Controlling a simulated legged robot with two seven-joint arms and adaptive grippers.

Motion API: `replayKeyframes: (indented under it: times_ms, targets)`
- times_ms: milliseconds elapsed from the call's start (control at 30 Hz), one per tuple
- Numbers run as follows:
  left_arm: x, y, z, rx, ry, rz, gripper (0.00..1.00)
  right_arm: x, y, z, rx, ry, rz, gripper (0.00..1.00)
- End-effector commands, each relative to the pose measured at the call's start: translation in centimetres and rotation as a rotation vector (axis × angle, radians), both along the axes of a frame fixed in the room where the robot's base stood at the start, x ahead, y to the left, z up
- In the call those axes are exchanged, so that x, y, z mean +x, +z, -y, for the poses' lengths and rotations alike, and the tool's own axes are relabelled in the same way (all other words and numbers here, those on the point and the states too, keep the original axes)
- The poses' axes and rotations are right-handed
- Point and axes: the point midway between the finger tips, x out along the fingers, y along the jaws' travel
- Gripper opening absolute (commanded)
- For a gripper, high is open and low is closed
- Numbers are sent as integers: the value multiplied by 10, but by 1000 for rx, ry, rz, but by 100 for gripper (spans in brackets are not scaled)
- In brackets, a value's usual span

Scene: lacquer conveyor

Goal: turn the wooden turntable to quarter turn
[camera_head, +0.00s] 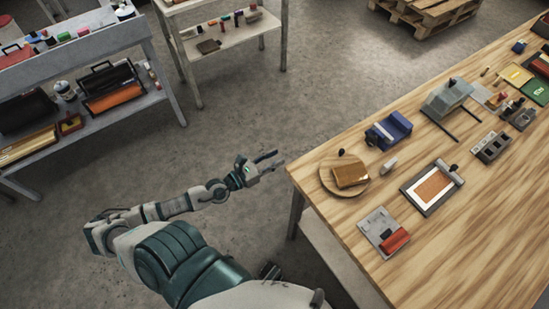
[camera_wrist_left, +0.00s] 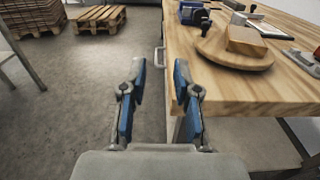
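The wooden turntable (camera_head: 333,188) is a round disc near the left corner of the wooden table, with a brown block (camera_head: 350,175) on it and a dark knob (camera_head: 341,152) at its far edge. In the left wrist view the turntable (camera_wrist_left: 222,58) lies ahead and to the right, with the block (camera_wrist_left: 243,40) on top. My left gripper (camera_head: 277,161) is open and empty, off the table's left edge and apart from the turntable. Its two fingers (camera_wrist_left: 160,85) are spread in the wrist view. My right gripper is not in view.
A blue device (camera_head: 388,131) stands behind the turntable. A framed panel (camera_head: 433,187) and a grey plate with a red roller (camera_head: 383,231) lie to its right and front. Shelves (camera_head: 150,100) stand at the left. Open floor lies between shelves and table.

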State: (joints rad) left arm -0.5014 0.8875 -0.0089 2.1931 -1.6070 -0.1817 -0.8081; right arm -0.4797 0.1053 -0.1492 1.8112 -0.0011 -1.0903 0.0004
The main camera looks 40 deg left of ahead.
Motion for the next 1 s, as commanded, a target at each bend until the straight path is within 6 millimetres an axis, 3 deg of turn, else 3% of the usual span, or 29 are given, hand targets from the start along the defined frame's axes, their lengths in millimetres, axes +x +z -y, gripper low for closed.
replayKeyframes:
  times_ms: [267,700,1000]
  targets:
    - [-12,-2,-5,6,3,-6,31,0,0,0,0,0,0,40]
    - [-77,-1,-23,7,1,-7,31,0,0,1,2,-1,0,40]
    - [-108,0,-35,3,1,-1,31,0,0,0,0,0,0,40]
